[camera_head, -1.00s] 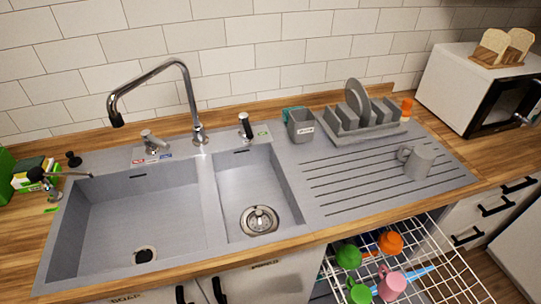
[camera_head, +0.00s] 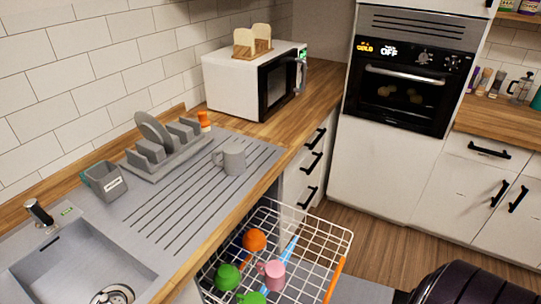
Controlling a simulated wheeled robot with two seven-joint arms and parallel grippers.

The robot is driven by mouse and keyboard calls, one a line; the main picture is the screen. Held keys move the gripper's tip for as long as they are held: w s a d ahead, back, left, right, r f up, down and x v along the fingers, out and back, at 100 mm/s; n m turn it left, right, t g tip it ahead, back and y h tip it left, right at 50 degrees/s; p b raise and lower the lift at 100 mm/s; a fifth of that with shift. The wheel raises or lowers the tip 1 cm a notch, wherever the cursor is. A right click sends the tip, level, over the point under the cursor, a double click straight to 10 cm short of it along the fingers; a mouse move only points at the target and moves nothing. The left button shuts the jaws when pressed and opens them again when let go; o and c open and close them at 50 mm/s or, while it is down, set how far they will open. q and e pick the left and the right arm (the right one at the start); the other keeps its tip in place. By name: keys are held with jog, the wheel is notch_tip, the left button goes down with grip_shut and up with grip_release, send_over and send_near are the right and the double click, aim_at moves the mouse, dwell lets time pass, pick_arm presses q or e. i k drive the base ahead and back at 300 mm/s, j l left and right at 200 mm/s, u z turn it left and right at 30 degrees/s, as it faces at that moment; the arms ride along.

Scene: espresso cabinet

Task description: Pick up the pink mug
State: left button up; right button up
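The pink mug (camera_head: 273,274) sits in the pulled-out white wire rack (camera_head: 318,246) below the counter, at the lower middle of the view. A green mug (camera_head: 228,277) is to its left, and another green item (camera_head: 251,297) is in front of it at the bottom edge. An orange mug (camera_head: 254,240) lies behind it. A blue utensil (camera_head: 290,250) lies beside it on the right. Neither of my grippers shows in this view.
A grey mug (camera_head: 231,159) stands on the ridged drainboard (camera_head: 185,200), near a grey dish rack (camera_head: 165,150). The sink (camera_head: 70,265) is at lower left. A white microwave (camera_head: 240,80) stands behind. A dark rounded object (camera_head: 470,285) is at lower right, with open floor beyond the rack.

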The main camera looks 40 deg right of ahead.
aim_at(275, 275)
jog(key=z, duration=1.2)
